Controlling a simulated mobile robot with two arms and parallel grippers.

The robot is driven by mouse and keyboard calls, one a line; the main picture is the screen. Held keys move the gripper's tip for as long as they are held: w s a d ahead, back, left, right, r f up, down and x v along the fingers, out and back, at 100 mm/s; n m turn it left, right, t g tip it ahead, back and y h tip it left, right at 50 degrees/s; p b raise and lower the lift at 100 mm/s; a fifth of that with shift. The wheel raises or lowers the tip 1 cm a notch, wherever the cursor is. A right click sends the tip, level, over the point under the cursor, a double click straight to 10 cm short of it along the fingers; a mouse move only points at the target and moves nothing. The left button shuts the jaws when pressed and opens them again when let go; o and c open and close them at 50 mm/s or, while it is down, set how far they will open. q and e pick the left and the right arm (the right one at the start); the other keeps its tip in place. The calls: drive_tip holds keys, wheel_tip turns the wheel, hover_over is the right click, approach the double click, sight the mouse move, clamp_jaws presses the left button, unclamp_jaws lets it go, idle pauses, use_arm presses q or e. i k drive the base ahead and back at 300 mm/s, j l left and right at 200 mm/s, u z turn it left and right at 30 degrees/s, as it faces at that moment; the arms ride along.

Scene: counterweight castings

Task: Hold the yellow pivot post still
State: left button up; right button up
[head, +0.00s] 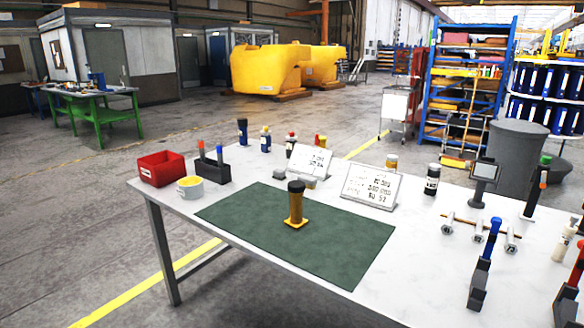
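The yellow pivot post (295,208) stands upright on the dark green mat (345,262), near its middle. Neither of my grippers shows in the head view.
On the white table stand a red bin (161,168), a white tub (190,189), a black holder (213,170), two sign cards (371,186), several small bottles (432,180), a small screen (485,170) and upright tools (484,265) at right. The mat around the post is clear.

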sight(296, 221)
drive_tip(key=i+j, duration=0.15)
drive_tip(key=i, duration=0.3)
drive_tip(key=i+j, duration=0.1)
drive_tip(key=i, duration=0.3)
